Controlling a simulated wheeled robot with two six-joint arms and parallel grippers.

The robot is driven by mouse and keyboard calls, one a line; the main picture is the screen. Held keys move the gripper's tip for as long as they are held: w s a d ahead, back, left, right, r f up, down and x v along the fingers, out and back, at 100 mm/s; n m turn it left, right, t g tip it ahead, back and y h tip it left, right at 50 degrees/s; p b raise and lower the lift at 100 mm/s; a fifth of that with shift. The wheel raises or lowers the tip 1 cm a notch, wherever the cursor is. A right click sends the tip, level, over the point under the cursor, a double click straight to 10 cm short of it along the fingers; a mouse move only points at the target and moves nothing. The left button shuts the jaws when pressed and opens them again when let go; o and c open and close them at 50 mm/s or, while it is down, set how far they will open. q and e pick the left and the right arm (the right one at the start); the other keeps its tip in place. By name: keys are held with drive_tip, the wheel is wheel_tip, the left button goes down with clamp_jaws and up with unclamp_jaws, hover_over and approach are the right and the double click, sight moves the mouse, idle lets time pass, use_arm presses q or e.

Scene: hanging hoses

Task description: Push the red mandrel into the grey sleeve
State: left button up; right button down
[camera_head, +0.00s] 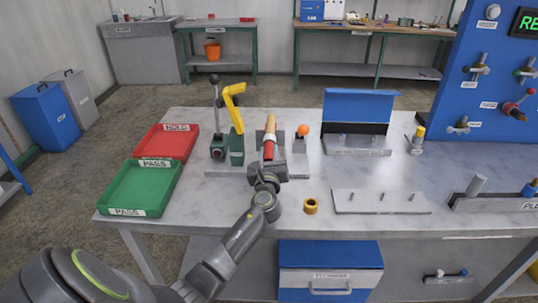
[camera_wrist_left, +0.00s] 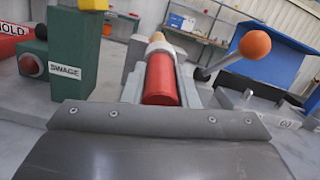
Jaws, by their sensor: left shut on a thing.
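The red mandrel (camera_head: 268,151) lies pointing away from me at the middle of the table, with a white band and a tan piece (camera_head: 271,123) beyond it. In the left wrist view, the red mandrel (camera_wrist_left: 161,80) lies between grey side pieces, its round near end facing the camera. My left gripper (camera_head: 268,161) is shut on the red mandrel from the near side. Grey block-like parts (camera_head: 280,139) stand around the mandrel's far part. I cannot make out the grey sleeve for certain. My right gripper is not in view.
Left of the mandrel stands a green SWAGE press (camera_head: 236,150) with a yellow arm. An orange-knobbed lever (camera_head: 303,130) stands close on the right. Red (camera_head: 184,130) and green (camera_head: 120,203) trays lie left.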

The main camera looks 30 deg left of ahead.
use_arm(q)
drive_tip(key=shift+r, duration=0.2)
drive_tip(key=o, duration=1.1)
drive_tip(key=shift+w+a+f, duration=0.15)
drive_tip(key=shift+w, duration=0.05)
drive_tip(key=shift+s, duration=0.1)
drive_tip(key=b+v, duration=0.1)
drive_tip(key=v, duration=1.6)
drive_tip(key=shift+s, duration=0.15)
drive_tip(key=shift+f, duration=0.1)
